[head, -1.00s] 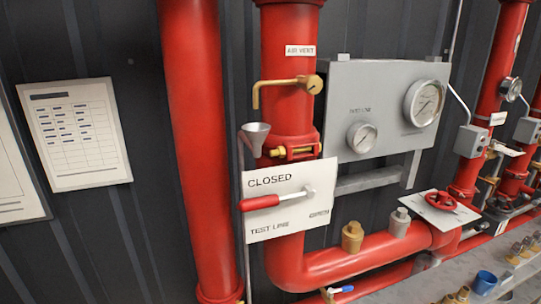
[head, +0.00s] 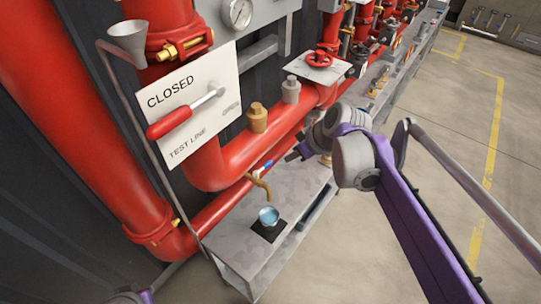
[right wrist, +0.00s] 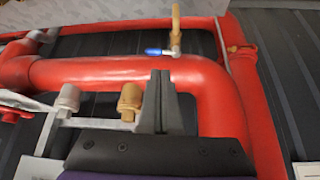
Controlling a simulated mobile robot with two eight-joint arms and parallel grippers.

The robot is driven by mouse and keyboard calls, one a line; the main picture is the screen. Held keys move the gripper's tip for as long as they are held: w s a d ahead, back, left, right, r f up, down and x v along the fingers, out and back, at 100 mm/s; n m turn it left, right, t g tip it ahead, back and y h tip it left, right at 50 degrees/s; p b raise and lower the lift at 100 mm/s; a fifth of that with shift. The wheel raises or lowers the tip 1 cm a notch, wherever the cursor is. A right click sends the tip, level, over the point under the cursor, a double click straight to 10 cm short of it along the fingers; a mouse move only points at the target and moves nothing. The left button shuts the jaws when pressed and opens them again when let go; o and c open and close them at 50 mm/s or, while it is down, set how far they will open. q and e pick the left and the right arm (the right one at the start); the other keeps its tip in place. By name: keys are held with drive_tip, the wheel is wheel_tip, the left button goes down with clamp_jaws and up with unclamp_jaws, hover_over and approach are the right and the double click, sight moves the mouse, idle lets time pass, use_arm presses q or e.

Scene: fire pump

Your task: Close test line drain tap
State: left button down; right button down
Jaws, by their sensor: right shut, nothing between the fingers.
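The drain tap has a brass spout (head: 260,187) and a blue lever handle (head: 263,166), low below the red test line pipe (head: 222,165). In the right wrist view, the blue handle (right wrist: 154,52) lies sideways, crosswise to the upright brass tap body (right wrist: 175,40). My right gripper (head: 291,155) is just right of the handle in the head view, apart from it as far as I can tell. In the right wrist view its fingers (right wrist: 161,76) are together and empty, a short gap from the handle. My left gripper does not show.
A blue cup (head: 268,216) stands on a black pad on the grey bench (head: 235,252) below the spout. A plate (head: 222,113) carries a red lever (head: 168,123) towards CLOSED. A brass fitting (head: 257,118) stands on the pipe. The floor at right is open.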

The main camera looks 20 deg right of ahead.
sight(269, 164)
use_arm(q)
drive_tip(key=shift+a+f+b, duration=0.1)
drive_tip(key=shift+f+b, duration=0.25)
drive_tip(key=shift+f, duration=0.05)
use_arm(e)
drive_tip(key=x, duration=0.4)
drive_tip(key=w+x, duration=0.1)
drive_tip(key=x, duration=0.4)
drive_tip(key=d+x, duration=0.1)
drive_tip(key=x, duration=0.3)
drive_tip(key=shift+w+a+r, duration=0.1)
drive_tip(key=shift+w, duration=0.4)
drive_tip(key=shift+w+a+f+b, duration=0.15)
drive_tip(key=shift+w+f+b, duration=0.15)
drive_tip(key=shift+w+f, duration=0.1)
drive_tip(key=shift+r, duration=0.15)
drive_tip(key=shift+s+r, duration=0.1)
drive_tip(key=shift+s, duration=0.05)
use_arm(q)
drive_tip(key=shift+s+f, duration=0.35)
